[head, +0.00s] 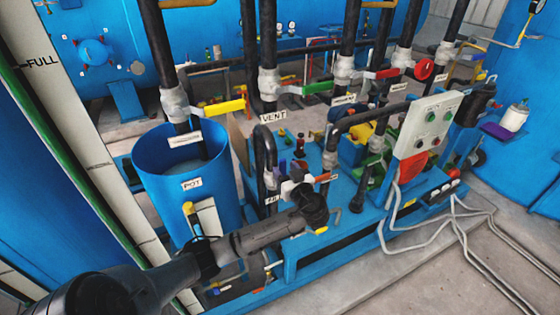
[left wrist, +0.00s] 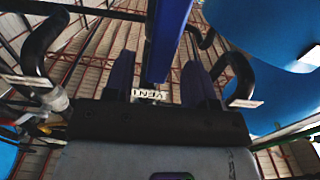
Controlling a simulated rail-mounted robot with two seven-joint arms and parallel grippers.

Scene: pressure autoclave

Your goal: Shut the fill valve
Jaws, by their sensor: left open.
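A label that seems to read "Fill" (head: 271,199) hangs low on the dark bent pipe beside the pot. A pale valve body (head: 289,187) shows just to its right, partly hidden by my gripper. A small orange lever (head: 326,178) shows right of that; I cannot tell whether it belongs to this valve. My left gripper (head: 299,172) reaches in from the lower left and is at the valve. In the left wrist view its two dark purple fingers (left wrist: 160,80) stand apart, with a blue post between or behind them. Contact with the lever cannot be told. My right gripper is not in view.
A blue pot (head: 150,190) stands left of the valve. Upright pipes behind carry a yellow lever (head: 225,107), a green lever (head: 316,87) and a red lever (head: 382,73). A "VENT" label (head: 273,117) hangs above. A control panel (head: 428,135) stands right, with hoses on the floor.

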